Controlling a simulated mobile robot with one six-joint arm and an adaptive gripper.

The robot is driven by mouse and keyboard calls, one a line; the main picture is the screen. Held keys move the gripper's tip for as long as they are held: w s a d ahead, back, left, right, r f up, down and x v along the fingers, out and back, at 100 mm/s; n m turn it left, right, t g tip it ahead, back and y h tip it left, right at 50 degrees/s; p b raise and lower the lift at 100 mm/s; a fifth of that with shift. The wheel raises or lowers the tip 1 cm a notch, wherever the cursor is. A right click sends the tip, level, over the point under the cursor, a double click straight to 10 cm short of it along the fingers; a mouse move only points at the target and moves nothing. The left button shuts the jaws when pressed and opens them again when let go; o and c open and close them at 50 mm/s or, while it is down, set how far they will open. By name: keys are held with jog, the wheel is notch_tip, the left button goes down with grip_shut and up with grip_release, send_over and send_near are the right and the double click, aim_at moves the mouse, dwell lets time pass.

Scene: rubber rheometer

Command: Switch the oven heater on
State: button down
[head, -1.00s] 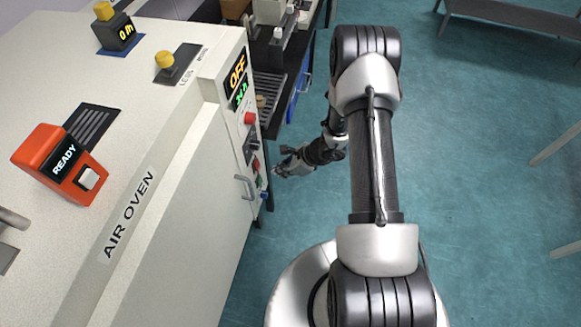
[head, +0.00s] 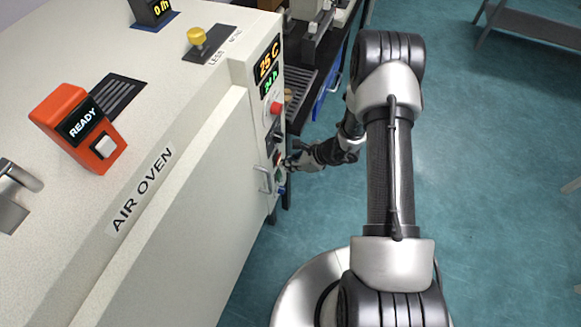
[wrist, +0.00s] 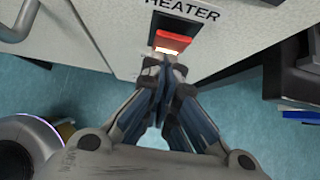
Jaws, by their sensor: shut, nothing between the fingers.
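The air oven (head: 190,185) is a large off-white cabinet at the left in the head view. Its upper display (head: 266,61) reads 25 C in orange, with a green display (head: 270,84) below it. In the wrist view the heater switch (wrist: 173,40) is a red rocker in a black frame, lit at its lower edge, under a HEATER label (wrist: 183,8). My gripper (wrist: 165,66) is shut and empty, its fingertips at the lower edge of the switch. Contact is hard to tell. In the head view my gripper (head: 287,163) is at the oven's front panel.
A red button (head: 275,108) and a metal door handle (head: 264,180) are on the oven front near my gripper. Open teal floor (head: 480,180) lies to the right.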

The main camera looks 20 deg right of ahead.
jog(key=shift+r, duration=0.25)
jog(key=shift+r+p, duration=0.55)
jog(key=shift+r, duration=0.1)
